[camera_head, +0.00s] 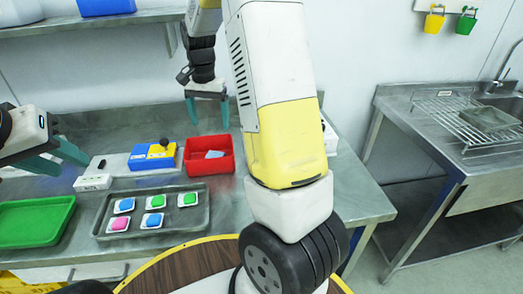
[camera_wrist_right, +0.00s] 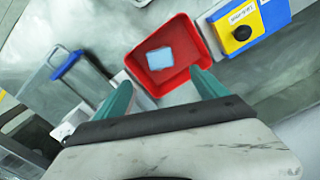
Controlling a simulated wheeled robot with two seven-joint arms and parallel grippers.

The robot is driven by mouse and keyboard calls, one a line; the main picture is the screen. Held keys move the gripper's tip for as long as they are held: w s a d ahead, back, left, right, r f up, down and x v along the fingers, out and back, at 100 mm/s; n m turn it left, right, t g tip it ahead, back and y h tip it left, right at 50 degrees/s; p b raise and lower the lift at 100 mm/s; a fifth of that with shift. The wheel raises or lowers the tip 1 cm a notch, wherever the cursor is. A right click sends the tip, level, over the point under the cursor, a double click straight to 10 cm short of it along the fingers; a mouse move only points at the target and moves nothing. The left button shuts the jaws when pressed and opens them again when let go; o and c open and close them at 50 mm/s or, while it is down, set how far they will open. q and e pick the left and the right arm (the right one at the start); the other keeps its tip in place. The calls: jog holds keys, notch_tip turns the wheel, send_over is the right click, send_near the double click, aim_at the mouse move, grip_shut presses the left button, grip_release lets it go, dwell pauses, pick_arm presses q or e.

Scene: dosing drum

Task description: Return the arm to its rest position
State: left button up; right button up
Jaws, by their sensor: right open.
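My right gripper (camera_head: 209,124) is in the head view, above the back of the metal table, with its teal fingers apart and empty. In the right wrist view its fingers (camera_wrist_right: 160,90) are spread, with the red bin (camera_wrist_right: 185,82) beyond them. The red bin (camera_head: 222,166) stands on the table and holds a light blue piece (camera_wrist_right: 160,58). My left gripper (camera_head: 75,166) is at the left of the head view, its teal fingers apart with nothing visible between them. My right arm crosses the middle of the head view and hides part of the table.
A grey tray (camera_head: 178,231) holds several white-edged pieces coloured blue, green and pink. A green tray (camera_head: 65,205) lies at the left. A blue-and-yellow device (camera_head: 150,157) stands beside the red bin. A shelf (camera_head: 110,20) is above; a sink bench (camera_head: 415,125) is at right.

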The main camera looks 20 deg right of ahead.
jog(key=shift+r, duration=0.1)
dwell(0.3)
jog(key=s+r+n+t, duration=0.2)
jog(key=s+r, duration=0.2)
jog(key=s, duration=0.4)
jog(key=s+a+r+n+t+y, duration=0.1)
jog(key=s+r+n+t, duration=0.1)
jog(key=s, duration=0.6)
jog(key=s+a+r+n+t+y, duration=0.1)
jog(key=s+r+n+t, duration=0.1)
jog(key=s+r+n, duration=0.2)
jog(key=shift+s+r, duration=1.3)
jog(key=shift+s, duration=0.8)
jog(key=shift+a, duration=0.1)
